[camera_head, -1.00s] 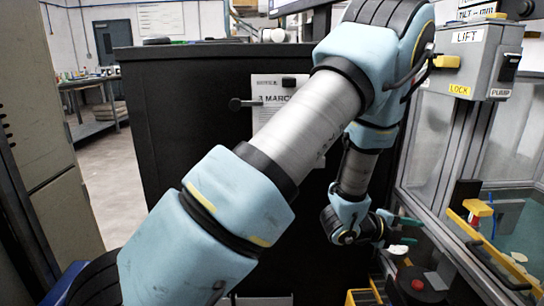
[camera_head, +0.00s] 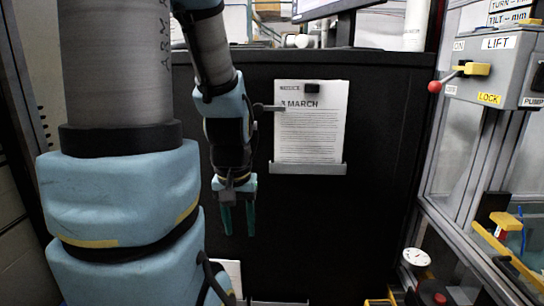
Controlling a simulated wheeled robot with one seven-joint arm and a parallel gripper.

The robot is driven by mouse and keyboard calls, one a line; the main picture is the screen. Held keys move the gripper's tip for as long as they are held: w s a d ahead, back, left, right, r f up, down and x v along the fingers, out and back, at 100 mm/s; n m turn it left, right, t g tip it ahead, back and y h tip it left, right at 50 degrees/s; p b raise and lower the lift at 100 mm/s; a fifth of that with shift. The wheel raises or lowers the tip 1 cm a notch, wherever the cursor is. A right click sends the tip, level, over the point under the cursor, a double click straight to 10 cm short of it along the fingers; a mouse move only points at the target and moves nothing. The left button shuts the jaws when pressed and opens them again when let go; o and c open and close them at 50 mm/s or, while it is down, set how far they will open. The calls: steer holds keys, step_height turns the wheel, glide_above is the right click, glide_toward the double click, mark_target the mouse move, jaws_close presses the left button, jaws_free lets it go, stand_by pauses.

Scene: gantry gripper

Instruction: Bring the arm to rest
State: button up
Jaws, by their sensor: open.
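My arm, light blue and grey, fills the left part of the head view. My gripper (camera_head: 238,218) hangs below the forearm with its two dark green fingers pointing down. The fingers are apart and nothing shows between them. The gripper is in front of the black cabinet panel (camera_head: 375,210), to the lower left of a paper notice. I cannot tell how far it is from the panel.
The notice (camera_head: 312,130) reads "3 March" and sits over a small ledge (camera_head: 307,168). At right are a control box (camera_head: 495,68) with a lever marked LIFT, a metal frame, a round gauge (camera_head: 416,258) and a red button (camera_head: 433,292). A monitor stands above the panel.

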step_height(320, 180, up, 17)
steer(key=p, duration=1.5)
steer(key=shift+w+p, duration=0.25)
steer(key=shift+p, duration=0.15)
steer(key=shift+d, duration=0.2)
stand_by(0.6)
